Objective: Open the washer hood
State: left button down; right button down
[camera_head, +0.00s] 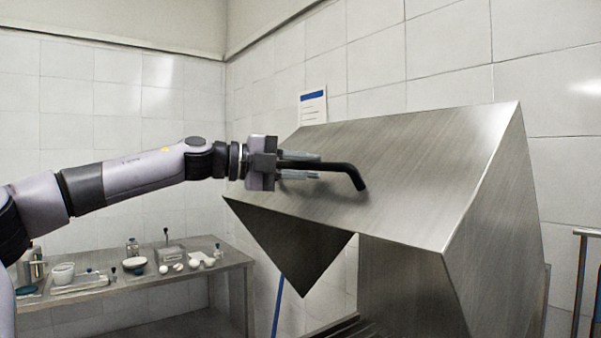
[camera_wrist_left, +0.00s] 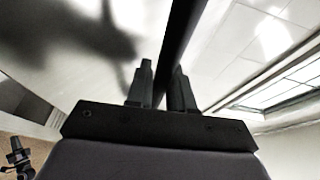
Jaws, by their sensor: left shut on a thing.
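The washer hood (camera_head: 420,160) is a large brushed-metal shell with a sloped front face, and it stands tilted up with a dark gap under its lower edge. A black bar handle (camera_head: 345,169) runs along its sloped face and bends down at the right end. My left gripper (camera_head: 316,167) is shut on the handle near its left part. In the left wrist view the two fingers (camera_wrist_left: 160,88) stand on either side of the black handle bar (camera_wrist_left: 181,35).
A metal side table (camera_head: 225,262) with bowls, a tray and small items stands at the lower left. A blue pole (camera_head: 278,308) stands below the hood. A metal rail (camera_head: 582,270) is at the right edge. A white notice (camera_head: 313,107) hangs on the tiled wall.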

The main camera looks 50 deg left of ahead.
pick_arm(q)
jog(key=shift+w+r, duration=0.1)
jog(key=shift+r, duration=0.25)
jog(key=c, duration=1.4)
grip_release()
jog(key=shift+s+a, duration=0.1)
jog(key=shift+s, duration=0.1)
jog(key=shift+s+a+f, duration=0.1)
jog(key=shift+s, duration=0.2)
jog(key=b+v, duration=0.2)
jog(key=v, duration=0.3)
jog(key=shift+w, duration=0.1)
jog(key=shift+s+a+b, duration=0.3)
jog(key=shift+s+b, duration=0.15)
jog(key=shift+s, duration=0.2)
